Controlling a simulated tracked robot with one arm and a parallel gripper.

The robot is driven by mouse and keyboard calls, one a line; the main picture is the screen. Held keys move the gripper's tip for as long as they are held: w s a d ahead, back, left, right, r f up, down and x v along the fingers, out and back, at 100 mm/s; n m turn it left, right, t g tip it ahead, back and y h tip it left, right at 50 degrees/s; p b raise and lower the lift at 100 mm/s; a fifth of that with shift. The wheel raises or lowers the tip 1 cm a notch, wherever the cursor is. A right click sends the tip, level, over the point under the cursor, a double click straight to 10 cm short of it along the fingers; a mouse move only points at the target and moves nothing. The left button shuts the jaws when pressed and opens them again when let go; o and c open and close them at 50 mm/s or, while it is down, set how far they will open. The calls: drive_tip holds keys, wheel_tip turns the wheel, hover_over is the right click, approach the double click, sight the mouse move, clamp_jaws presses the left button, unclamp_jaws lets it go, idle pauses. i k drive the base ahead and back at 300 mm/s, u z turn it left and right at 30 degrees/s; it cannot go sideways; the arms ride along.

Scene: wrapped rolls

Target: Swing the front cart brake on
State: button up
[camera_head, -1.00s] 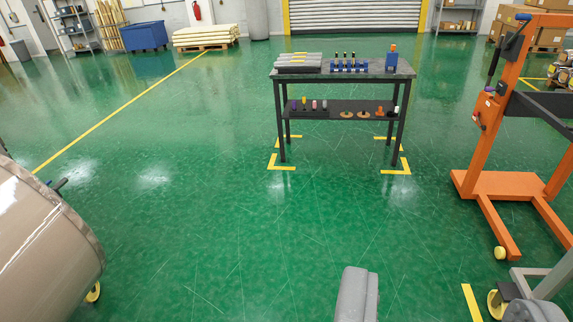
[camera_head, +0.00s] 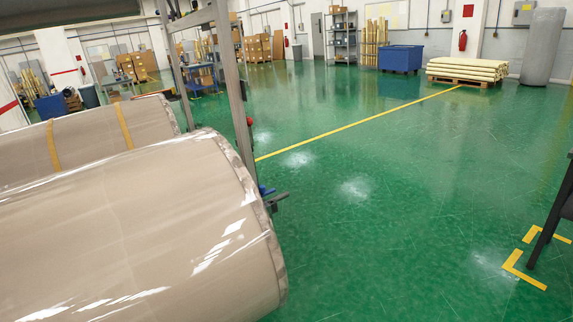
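A large roll in glossy beige wrap (camera_head: 120,235) fills the lower left. Just past the near roll's right end, a small blue piece (camera_head: 265,190) and a dark bar (camera_head: 276,202) stick out low down. They may belong to a cart or its brake, but I cannot tell which part they are or how they are set. The cart body and wheels are hidden behind the rolls. My gripper is not in view.
Grey metal posts (camera_head: 233,100) rise behind the rolls. Open green floor (camera_head: 390,220) lies to the right, with a yellow line (camera_head: 360,121) across it. A dark table leg (camera_head: 549,225) stands at the right edge. A blue bin (camera_head: 400,59) and a pallet of rolls (camera_head: 467,70) stand far back.

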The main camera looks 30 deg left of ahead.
sight(249, 121)
drive_tip(key=u, duration=0.55)
drive_tip(key=i, duration=0.95)
drive_tip(key=u, duration=0.45)
drive_tip(key=k, duration=0.6)
drive_tip(key=u, duration=0.4)
drive_tip(key=i, duration=1.6)
drive_tip(key=z, duration=0.6)
